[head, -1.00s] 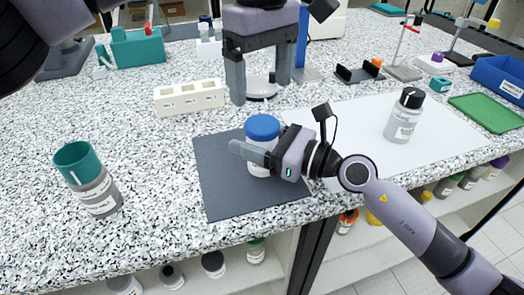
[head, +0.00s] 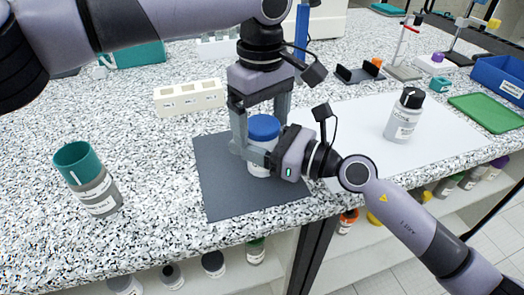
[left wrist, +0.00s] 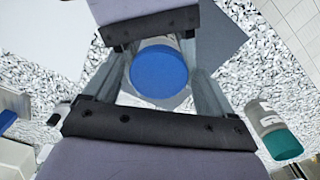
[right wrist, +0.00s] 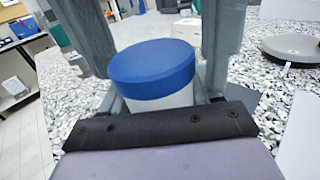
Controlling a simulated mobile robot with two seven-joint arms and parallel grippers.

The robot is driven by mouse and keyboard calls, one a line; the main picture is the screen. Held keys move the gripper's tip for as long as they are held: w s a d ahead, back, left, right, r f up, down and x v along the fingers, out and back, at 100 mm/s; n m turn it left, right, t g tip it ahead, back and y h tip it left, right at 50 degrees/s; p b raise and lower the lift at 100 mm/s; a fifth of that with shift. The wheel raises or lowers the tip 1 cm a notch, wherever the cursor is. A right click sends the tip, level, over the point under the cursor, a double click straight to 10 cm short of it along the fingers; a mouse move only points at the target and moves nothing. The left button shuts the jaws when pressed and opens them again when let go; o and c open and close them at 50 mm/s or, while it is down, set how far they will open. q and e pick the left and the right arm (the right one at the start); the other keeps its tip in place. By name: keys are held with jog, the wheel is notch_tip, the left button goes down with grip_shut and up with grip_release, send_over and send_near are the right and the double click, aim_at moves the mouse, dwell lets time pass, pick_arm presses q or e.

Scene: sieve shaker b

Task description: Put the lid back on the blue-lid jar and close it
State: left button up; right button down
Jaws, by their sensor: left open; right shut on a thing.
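The blue-lid jar stands upright on the dark grey mat (head: 222,196). Its white body (head: 257,168) is partly hidden by my right gripper (head: 250,152), which is shut around it from the right. The blue lid (head: 264,127) sits on top of the jar; I cannot tell whether it is screwed tight. My left gripper (head: 260,130) points down over the jar, open, with a finger on either side of the lid. In the left wrist view the lid (left wrist: 160,70) lies between the open fingers. The right wrist view shows the lid (right wrist: 153,68) on the white body (right wrist: 160,102).
A jar with a teal top (head: 88,180) stands at the left. A black-capped bottle (head: 404,116) stands on a white sheet (head: 345,125) at the right. A cream block with wells (head: 189,96) is behind the mat. The table front left of the mat is clear.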

pick_arm(q)
jog(key=c, duration=1.1)
jog(key=shift+m, duration=1.7)
jog(key=o, duration=1.2)
jog(key=shift+r, duration=2.3)
jog(key=shift+c, duration=0.5)
jog(key=shift+r+n, duration=1.7)
